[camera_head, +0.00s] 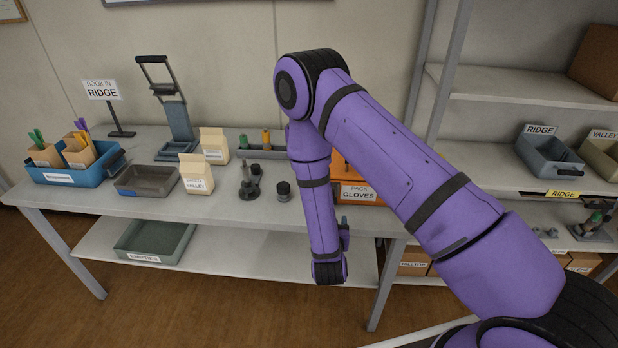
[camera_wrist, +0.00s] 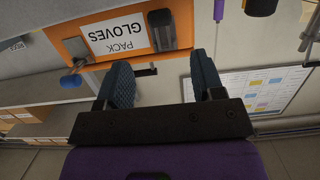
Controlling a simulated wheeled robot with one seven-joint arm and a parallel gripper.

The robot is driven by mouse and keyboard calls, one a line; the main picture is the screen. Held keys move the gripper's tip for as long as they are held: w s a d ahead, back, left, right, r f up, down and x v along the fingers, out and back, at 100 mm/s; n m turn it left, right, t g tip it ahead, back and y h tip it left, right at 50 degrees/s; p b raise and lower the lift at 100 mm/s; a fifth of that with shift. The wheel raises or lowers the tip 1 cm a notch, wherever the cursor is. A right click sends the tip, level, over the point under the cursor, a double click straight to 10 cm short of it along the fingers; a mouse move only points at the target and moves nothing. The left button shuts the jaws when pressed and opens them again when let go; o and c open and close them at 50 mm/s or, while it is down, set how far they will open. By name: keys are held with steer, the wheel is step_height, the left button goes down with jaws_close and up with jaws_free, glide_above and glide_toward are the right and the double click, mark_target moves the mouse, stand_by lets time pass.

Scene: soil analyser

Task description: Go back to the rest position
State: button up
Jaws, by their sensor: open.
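My purple arm reaches across the right half of the head view, and its end hangs down in front of the table's front edge. In the head view my gripper is mostly hidden behind the arm's end. In the wrist view my gripper (camera_wrist: 162,85) has its two dark ribbed fingers spread apart with nothing between them. An orange box labelled "PACK GLOVES" (camera_wrist: 72,42) lies beyond the fingertips in that view. The same box (camera_head: 374,183) stands on the table behind my arm in the head view.
The grey table (camera_head: 120,205) holds a blue bin (camera_head: 92,176), a grey tray (camera_head: 130,190), cream bags (camera_head: 197,186), a black stand (camera_head: 249,185) and a dark knob-like piece (camera_head: 283,190). An "EMPTIES" tray (camera_head: 150,258) sits on the lower shelf. Shelving with bins (camera_head: 545,165) stands right. The floor in front is clear.

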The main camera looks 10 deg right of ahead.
step_height(320, 180, up, 30)
steer(key=w+d+g+y, duration=0.1)
steer(key=w+g+y, duration=0.1)
steer(key=g+y, duration=0.3)
steer(key=s+d+r+n+g+y, duration=0.1)
steer(key=s+d+r+n+g, duration=0.2)
steer(key=s+r, duration=0.9)
steer(key=s+d+r+g, duration=0.1)
steer(key=s+d+r, duration=0.1)
steer(key=s, duration=0.7)
steer(key=s+d+r+h, duration=0.1)
steer(key=s+d, duration=0.3)
steer(key=s, duration=0.5)
steer(key=shift+s+r+n+g, duration=0.25)
steer(key=shift+r+n+g, duration=0.05)
steer(key=shift+r+g, duration=0.15)
